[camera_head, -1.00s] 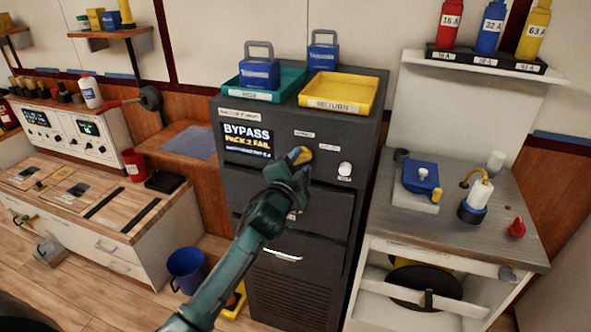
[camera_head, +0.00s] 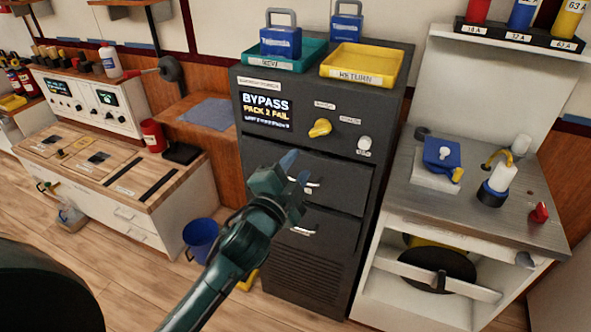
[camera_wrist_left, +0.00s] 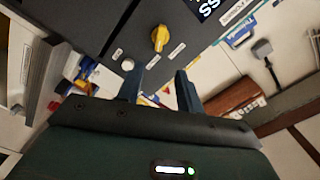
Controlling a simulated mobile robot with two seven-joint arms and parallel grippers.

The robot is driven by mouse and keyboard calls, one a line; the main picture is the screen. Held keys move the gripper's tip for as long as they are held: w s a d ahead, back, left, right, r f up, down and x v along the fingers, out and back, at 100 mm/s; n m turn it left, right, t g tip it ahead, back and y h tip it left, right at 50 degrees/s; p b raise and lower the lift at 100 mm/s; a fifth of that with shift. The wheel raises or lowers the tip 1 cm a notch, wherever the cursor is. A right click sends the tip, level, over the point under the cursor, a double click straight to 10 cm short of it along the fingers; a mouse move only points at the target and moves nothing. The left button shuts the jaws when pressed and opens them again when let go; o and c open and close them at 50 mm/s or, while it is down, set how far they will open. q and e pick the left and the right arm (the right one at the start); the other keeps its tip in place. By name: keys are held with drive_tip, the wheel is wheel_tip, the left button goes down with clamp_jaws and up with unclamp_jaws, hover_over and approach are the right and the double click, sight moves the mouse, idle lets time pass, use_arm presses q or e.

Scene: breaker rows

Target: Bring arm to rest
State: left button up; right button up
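My left gripper (camera_head: 291,168) is in front of the dark cabinet (camera_head: 310,265), below its yellow knob (camera_head: 319,128). Its two blue-tipped fingers are apart with nothing between them. In the left wrist view the fingers (camera_wrist_left: 160,84) are also spread and empty, and the yellow knob (camera_wrist_left: 160,38) is beyond them, clear of the tips. The cabinet screen (camera_head: 266,112) reads "BYPASS PACK 2 FAIL". A round white button (camera_head: 364,144) is right of the knob. My right gripper is in neither view.
A teal tray (camera_head: 308,61) with a blue block and a yellow RETURN tray (camera_head: 365,72) are on the cabinet top. A metal-topped bench (camera_head: 410,200) stands right, a wooden-topped bench (camera_head: 130,195) left. A blue bucket (camera_head: 201,238) is on the floor beside the cabinet.

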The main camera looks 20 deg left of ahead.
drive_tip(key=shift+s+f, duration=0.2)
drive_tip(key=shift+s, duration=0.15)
use_arm(q)
drive_tip(key=s+d+f+n+g+h, duration=0.1)
drive_tip(key=s+f+n, duration=0.4)
drive_tip(key=s+f, duration=0.5)
drive_tip(key=s+d+f+n+g+h, duration=0.1)
drive_tip(key=s+d+f+n+g, duration=0.2)
drive_tip(key=s+f+g, duration=0.3)
drive_tip(key=s+f+n, duration=0.1)
drive_tip(key=s+f, duration=0.4)
drive_tip(key=f, duration=0.3)
drive_tip(key=shift+f+n+h, duration=0.25)
drive_tip(key=shift+n+h, duration=0.05)
drive_tip(key=shift+n, duration=0.1)
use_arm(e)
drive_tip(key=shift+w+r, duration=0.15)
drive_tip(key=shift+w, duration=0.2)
use_arm(q)
drive_tip(key=shift+d, duration=0.1)
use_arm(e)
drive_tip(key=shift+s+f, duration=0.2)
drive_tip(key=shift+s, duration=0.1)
use_arm(q)
drive_tip(key=shift+c, duration=0.3)
